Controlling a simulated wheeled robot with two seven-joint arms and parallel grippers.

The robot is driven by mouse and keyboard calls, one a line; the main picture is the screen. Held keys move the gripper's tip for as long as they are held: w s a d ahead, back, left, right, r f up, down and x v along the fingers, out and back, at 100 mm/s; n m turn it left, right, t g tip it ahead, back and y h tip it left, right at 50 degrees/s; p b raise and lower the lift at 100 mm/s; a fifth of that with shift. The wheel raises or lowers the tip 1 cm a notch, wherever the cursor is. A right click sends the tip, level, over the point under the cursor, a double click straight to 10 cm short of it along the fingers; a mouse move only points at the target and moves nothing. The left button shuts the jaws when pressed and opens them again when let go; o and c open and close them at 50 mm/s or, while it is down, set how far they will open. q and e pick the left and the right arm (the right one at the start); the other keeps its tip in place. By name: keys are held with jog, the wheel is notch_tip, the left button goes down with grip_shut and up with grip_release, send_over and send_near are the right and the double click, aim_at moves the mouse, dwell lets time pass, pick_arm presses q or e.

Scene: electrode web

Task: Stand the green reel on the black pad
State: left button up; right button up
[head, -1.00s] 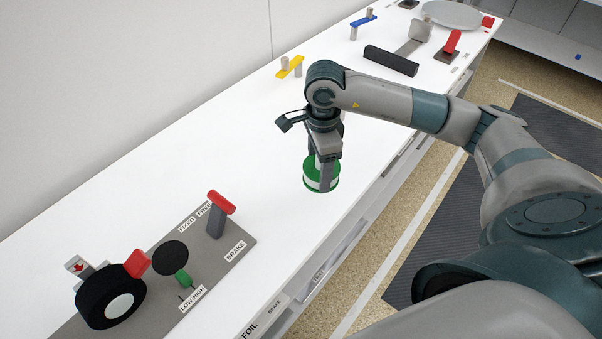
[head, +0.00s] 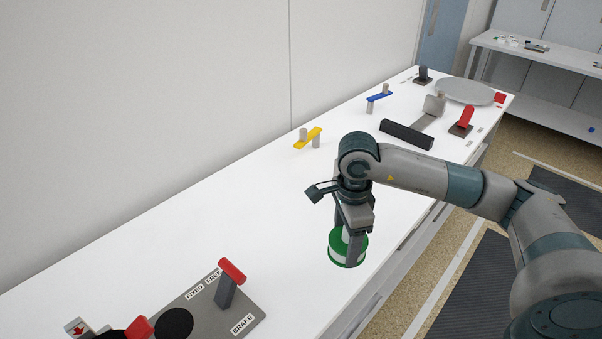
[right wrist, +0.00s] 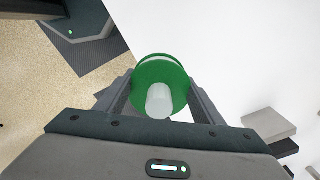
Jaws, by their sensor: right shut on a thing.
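The green reel (head: 347,247) has green flanges and a pale band between them. My right gripper (head: 350,236) points down with its fingers on either side of the reel and is shut on it, near the front edge of the white table. I cannot tell whether the reel touches the table. In the right wrist view the reel (right wrist: 159,84) sits between the fingers, with its whitish core end facing the camera. A flat round black pad (head: 175,323) lies on the grey plate at the lower left, partly cut off by the frame. My left gripper is not in view.
A red-topped brake lever (head: 231,272) stands on the grey plate (head: 255,316) between reel and pad. A yellow handle (head: 308,138), blue handle (head: 379,96), black bar (head: 406,135) and grey disc (head: 465,92) are farther back. The white table (head: 200,230) is clear left of the reel.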

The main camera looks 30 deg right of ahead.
jog(key=shift+a, duration=0.1)
jog(key=a+n, duration=0.2)
jog(key=shift+w+r+n, duration=0.1)
jog(key=shift+r+n, duration=0.2)
jog(key=shift+n, duration=0.1)
jog(key=s+a+r+n, duration=0.1)
jog(key=a+r+n, duration=0.1)
jog(key=a+n, duration=0.3)
jog(key=a+r+n, duration=0.2)
jog(key=a+n, duration=0.4)
jog(key=n, duration=0.7)
jog(key=shift+s+r, duration=0.3)
jog(key=shift+s, duration=0.05)
dwell(1.2)
